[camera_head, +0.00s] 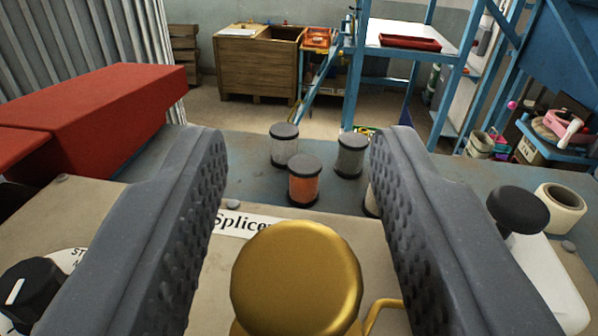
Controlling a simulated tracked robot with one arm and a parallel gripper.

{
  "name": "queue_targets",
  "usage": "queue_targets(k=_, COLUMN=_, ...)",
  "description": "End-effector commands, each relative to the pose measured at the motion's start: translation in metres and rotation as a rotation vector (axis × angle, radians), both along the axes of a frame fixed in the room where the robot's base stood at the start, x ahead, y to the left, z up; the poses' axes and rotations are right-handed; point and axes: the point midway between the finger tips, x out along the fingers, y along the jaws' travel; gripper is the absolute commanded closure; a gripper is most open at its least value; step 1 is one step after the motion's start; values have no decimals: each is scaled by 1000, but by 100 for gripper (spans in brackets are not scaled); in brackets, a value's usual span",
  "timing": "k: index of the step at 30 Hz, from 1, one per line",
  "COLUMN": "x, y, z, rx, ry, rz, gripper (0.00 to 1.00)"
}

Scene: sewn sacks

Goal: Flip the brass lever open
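The brass lever (297,280) shows at the bottom middle as a large round golden knob, with a thin bent brass rod (384,310) at its right. It sits over a beige panel with a white label (245,222) that reads "Splicer", partly covered by the knob. My gripper (292,180) is open. Its two dark grey, dimpled fingers stand left and right of the knob, with gaps on both sides. Nothing is between the fingertips nearby. The lower part of the lever is cut off by the picture's edge.
A black dial (30,290) is at the lower left. A black knob (517,208) on a white part and a cream roll (560,207) are at the right. Small jars, one with orange contents (304,182), stand beyond. A red block (95,118) is at the left.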

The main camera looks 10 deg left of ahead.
Motion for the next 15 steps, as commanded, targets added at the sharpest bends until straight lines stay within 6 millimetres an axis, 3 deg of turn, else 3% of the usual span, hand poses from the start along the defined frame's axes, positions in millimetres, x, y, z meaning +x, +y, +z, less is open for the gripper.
queue_targets(k=1, x=0, y=0, z=0, rx=0, ry=0, rz=0, gripper=66)
queue_targets(k=5, x=0, y=0, z=0, rx=0, ry=0, rz=0, gripper=100)
queue_targets(k=15, x=1, y=0, z=2, rx=0, ry=23, rz=0, gripper=100)
